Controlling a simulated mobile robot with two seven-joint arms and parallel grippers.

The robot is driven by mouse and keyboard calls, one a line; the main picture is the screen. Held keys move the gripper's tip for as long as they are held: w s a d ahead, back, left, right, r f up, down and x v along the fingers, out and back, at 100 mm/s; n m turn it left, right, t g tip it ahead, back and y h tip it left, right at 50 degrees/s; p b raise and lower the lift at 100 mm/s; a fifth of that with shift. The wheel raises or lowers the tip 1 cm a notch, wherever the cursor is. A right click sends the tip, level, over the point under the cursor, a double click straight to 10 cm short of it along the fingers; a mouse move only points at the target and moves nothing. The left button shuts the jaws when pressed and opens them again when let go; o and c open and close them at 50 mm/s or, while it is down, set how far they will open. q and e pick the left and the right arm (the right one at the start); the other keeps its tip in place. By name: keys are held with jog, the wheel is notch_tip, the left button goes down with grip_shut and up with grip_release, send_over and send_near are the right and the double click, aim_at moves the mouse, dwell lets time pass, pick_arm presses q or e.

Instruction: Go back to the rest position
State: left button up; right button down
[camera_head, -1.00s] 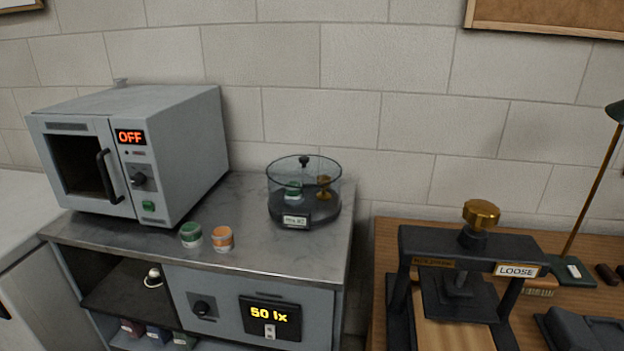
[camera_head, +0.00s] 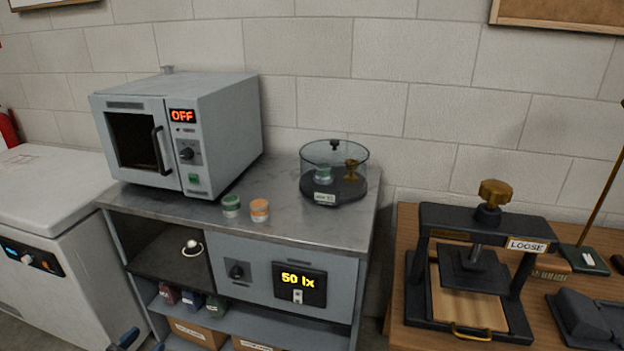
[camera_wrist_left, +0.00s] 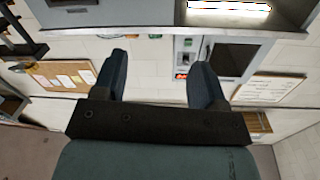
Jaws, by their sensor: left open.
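My left gripper (camera_head: 141,343) shows only as dark blue fingertips at the bottom edge of the head view, in front of the cabinet's lower shelf. In the left wrist view its two blue fingers (camera_wrist_left: 160,65) stand apart with nothing between them. The gripper is open and empty and touches nothing that I can see. The rest of the left arm is out of the head view. My right gripper is in neither view.
A grey oven (camera_head: 180,135) reading OFF, two small jars (camera_head: 231,206) and a glass-walled case (camera_head: 334,173) stand on the cabinet top (camera_head: 290,228). A press (camera_head: 480,265) labelled LOOSE stands on the wooden table at right. A white chest (camera_head: 50,215) is at left.

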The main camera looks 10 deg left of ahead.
pick_arm(q)
jog(key=s+d+f+m+g, duration=0.2)
jog(key=s+d+f+g, duration=0.15)
jog(key=s+d, duration=0.45)
jog(key=s+d+f+m+g, duration=0.25)
jog(key=s+d+g, duration=0.25)
jog(key=s+d, duration=0.25)
jog(key=w+d+r+n+t+h, duration=0.15)
jog(key=d+n, duration=0.45)
jog(key=d, duration=0.6)
notch_tip(320, 180, up, 15)
jog(key=p, duration=1.9)
jog(key=shift+s+a+t+y, duration=0.25)
jog(key=shift+a+t+y, duration=0.05)
jog(key=shift+a+y, duration=0.1)
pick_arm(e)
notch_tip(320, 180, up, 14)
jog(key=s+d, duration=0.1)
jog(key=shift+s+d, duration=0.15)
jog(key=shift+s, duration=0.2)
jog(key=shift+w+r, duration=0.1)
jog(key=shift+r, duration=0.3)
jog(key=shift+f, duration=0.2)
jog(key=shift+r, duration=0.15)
